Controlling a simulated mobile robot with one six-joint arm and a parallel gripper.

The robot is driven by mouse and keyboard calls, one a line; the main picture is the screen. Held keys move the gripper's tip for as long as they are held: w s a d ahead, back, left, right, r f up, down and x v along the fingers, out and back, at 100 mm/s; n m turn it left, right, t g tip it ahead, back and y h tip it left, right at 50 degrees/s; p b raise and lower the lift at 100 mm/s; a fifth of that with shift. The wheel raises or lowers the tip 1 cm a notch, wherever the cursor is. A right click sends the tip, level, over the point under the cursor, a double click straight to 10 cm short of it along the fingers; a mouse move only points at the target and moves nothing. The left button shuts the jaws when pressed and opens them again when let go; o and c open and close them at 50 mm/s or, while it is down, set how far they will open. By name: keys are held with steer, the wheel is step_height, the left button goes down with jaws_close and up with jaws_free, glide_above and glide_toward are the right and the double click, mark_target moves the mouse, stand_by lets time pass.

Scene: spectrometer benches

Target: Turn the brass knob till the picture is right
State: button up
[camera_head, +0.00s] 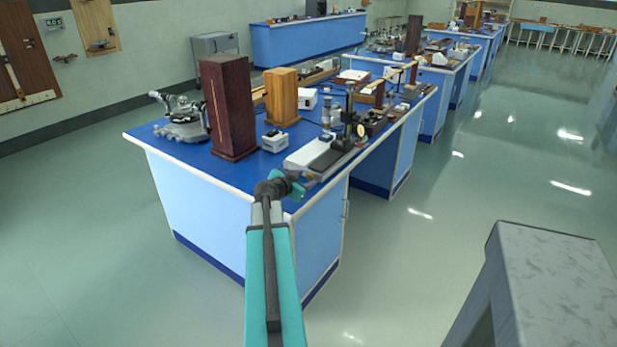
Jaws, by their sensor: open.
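My teal arm reaches up to the near corner of the blue bench (160,140). My gripper (308,179) is at its end, small in view and partly hidden by the wrist. It is just in front of a white and dark flat instrument base (318,153) with a black upright stand (348,112). A small round part (361,131) with a reddish rim sits on the stand's right side. I cannot tell whether it is the brass knob, and no other knob can be made out. No picture on a display can be made out on this instrument.
A tall dark red wooden box (228,105), a lighter wooden box (281,97) and a small white box (274,141) stand left of the instrument. A metal apparatus (182,118) is at the far left. A grey slab (555,275) is at lower right. The floor between is clear.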

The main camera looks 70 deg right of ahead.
mark_target(310, 177)
steer(key=shift+x, duration=1.45)
